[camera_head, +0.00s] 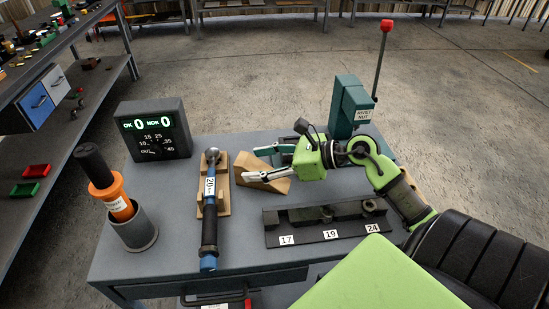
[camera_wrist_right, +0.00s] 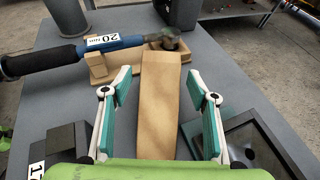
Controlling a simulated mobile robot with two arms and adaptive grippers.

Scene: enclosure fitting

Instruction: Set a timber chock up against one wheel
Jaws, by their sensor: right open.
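The timber chock (camera_head: 266,181) is a plain light-brown wooden wedge lying on the grey table, just right of the wrench cradle. My right gripper (camera_head: 257,164) is open at the chock, reaching in from the right. In the right wrist view the chock (camera_wrist_right: 162,105) runs lengthwise between the two open fingers (camera_wrist_right: 158,74), with a gap on each side. I cannot tell how high the fingertips are above the table. No wheel can be made out in these views. My left gripper is not in view.
A blue torque wrench (camera_head: 209,215) lies in a wooden cradle beside the chock. A socket rack (camera_head: 288,240) stands in front, a green press (camera_head: 347,105) with a red-knobbed lever behind. A counter box (camera_head: 154,130) and a cup (camera_head: 134,228) holding an orange tool stand left.

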